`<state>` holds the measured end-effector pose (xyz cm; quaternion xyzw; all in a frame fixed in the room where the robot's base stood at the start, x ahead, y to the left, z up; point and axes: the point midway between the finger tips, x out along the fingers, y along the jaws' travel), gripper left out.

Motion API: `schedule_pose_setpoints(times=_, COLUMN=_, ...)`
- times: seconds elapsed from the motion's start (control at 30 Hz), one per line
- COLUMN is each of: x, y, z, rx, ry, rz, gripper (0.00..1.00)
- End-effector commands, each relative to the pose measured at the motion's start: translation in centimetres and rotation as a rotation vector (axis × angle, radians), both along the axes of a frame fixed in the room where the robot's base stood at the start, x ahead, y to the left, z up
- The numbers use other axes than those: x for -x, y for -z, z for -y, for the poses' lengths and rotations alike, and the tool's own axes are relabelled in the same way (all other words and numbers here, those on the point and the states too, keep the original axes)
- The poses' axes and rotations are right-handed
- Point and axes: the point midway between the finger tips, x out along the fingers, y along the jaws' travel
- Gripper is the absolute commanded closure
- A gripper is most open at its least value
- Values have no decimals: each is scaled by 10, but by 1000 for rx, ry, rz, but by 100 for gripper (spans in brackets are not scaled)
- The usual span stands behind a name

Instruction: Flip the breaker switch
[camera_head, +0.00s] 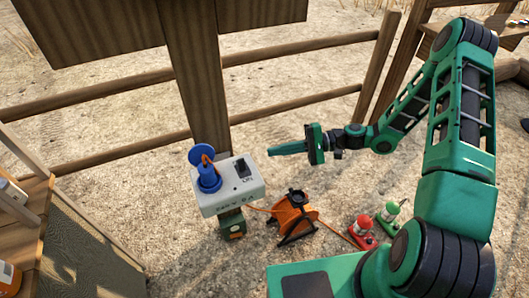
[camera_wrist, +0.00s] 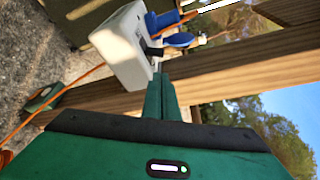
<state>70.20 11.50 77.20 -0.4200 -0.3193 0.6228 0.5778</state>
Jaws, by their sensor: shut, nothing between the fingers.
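A pale grey power box (camera_head: 250,190) stands in front of a wooden post, with a black breaker switch (camera_head: 241,168) on its top face. A blue socket with a raised round lid (camera_head: 202,154) sits left of the switch. My gripper (camera_head: 270,151) is shut and empty, a little to the right of the box and pointing left towards it. In the wrist view the shut fingers (camera_wrist: 162,78) show in front of the box (camera_wrist: 115,48), with the dark switch (camera_wrist: 153,51) just beyond the tips. Whether they touch the switch, and its exact position, I cannot tell.
An orange cable reel (camera_head: 297,214) stands on the ground right of the box, its orange cable running to the blue socket. A red item (camera_head: 362,232) and a green item (camera_head: 389,213) stand nearby. Wooden fence rails (camera_head: 280,53) run behind. A wooden bench is at left.

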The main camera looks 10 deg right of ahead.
Motion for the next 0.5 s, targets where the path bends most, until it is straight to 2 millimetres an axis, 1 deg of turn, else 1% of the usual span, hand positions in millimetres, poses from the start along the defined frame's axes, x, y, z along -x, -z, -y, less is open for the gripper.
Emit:
schedule_pose_setpoints(times=0.3, x=0, y=8, z=-52, rx=0, ry=-6, rz=-2, gripper=100)
schedule_pose_setpoints(times=0.5, x=0, y=12, z=-78, rx=0, ry=-4, rz=-1, gripper=100)
